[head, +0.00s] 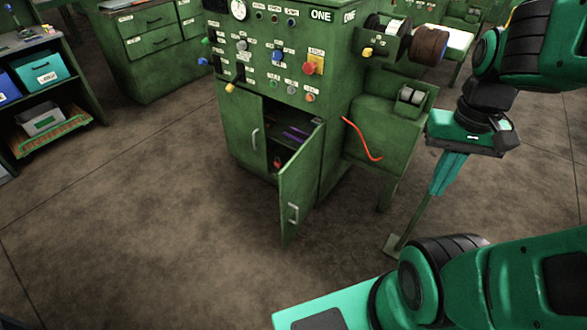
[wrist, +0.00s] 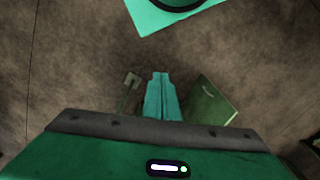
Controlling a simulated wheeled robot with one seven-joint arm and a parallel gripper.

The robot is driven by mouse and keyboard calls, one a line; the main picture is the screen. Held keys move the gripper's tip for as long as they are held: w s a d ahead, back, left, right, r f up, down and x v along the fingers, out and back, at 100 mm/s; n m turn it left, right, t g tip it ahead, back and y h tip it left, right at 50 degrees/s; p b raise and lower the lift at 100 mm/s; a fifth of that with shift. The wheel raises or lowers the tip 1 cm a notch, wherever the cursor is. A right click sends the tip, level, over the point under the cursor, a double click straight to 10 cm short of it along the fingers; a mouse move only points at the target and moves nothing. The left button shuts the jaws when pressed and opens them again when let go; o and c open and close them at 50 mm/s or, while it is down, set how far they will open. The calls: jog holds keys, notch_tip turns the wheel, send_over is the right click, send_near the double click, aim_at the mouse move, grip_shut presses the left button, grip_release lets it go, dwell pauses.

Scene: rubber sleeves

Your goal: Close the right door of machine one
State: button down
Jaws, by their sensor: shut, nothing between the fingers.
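Machine one is a green cabinet (head: 245,125) labelled ONE, with a panel of knobs and buttons. Its right door (head: 302,190) stands open, swung out toward me, with a pale bar handle (head: 293,213). Its left door (head: 243,130) is shut. Dark shelves with a few small items show in the opening. My gripper (head: 437,190) is shut and empty, pointing down to the right of the open door and apart from it. In the wrist view the gripper (wrist: 160,78) has its fingers together, and a green panel with a handle, seemingly the right door (wrist: 212,102), is to its right.
A side unit (head: 385,130) with wire spools (head: 430,45) above and a red hanging cable (head: 362,140) stands right of the cabinet. A shelf with bins (head: 45,95) and green drawers (head: 150,45) are at the left. The floor in front is clear.

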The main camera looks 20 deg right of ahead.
jog(key=w+d+f+t+h, duration=0.1)
jog(key=w+f, duration=0.3)
jog(key=w, duration=0.4)
jog(key=m+t+y, duration=0.2)
jog(key=t, duration=0.4)
send_near(290, 170)
notch_tip(290, 170, down, 4)
jog(key=w, duration=0.1)
jog(key=shift+w+a+h, duration=0.3)
jog(key=shift+w, duration=0.35)
jog(key=shift+w, duration=0.1)
